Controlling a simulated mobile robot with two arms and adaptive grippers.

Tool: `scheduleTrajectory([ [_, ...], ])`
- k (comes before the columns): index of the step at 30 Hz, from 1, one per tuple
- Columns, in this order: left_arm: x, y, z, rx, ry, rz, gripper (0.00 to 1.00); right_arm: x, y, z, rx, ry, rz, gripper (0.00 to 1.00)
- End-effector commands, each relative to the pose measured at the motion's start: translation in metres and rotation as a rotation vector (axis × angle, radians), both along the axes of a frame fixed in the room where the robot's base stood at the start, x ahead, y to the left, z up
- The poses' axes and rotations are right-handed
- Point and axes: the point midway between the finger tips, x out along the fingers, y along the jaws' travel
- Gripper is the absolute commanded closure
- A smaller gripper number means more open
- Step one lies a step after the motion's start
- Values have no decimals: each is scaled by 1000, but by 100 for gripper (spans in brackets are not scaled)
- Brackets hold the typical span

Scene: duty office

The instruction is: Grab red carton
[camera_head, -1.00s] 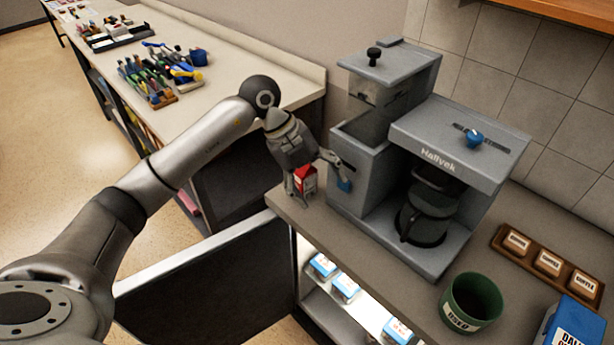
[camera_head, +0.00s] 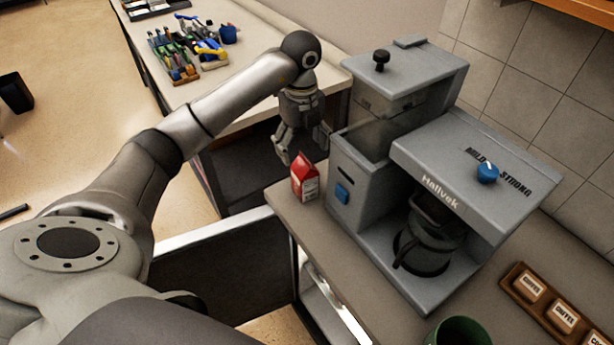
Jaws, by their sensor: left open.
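The red carton (camera_head: 304,181) stands upright on the grey counter at its left end, just left of the coffee machine. It is red with a white panel and a gabled top. My left gripper (camera_head: 303,158) is open and empty, with its fingers pointing down, above and around the top of the carton's position in the picture. One finger shows to the left of the carton and one to the upper right. I cannot tell whether they touch it. My right gripper is not in view.
The grey coffee machine (camera_head: 418,180) stands close to the carton's right. A green cup (camera_head: 459,331) and a wooden holder with labelled coffee packs (camera_head: 520,308) are at the front right. A bench (camera_head: 262,92) with tools (camera_head: 178,62) lies behind. An open cabinet door (camera_head: 215,262) hangs below the counter.

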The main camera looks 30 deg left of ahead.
Motion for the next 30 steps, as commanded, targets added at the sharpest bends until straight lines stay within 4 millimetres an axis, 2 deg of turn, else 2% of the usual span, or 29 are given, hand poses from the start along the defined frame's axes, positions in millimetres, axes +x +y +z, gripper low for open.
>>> scheduleTrajectory([
  [3, 0, -1, -14, 0, 1, 0, 24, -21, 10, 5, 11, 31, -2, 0],
  [6, -1, -1, -20, 0, 1, -1, 24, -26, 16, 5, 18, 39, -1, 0],
  [11, -3, -3, -31, -1, 4, -1, 24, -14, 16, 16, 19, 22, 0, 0],
  [17, -5, -6, -59, -2, 3, -1, 24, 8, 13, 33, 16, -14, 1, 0],
  [21, -4, -6, -71, -1, 0, -1, 24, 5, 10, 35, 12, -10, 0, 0],
  [28, -4, -6, -74, 0, -1, -2, 24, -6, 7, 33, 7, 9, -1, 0],
  [30, -4, -6, -73, 0, -1, -2, 32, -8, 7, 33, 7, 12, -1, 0],
])
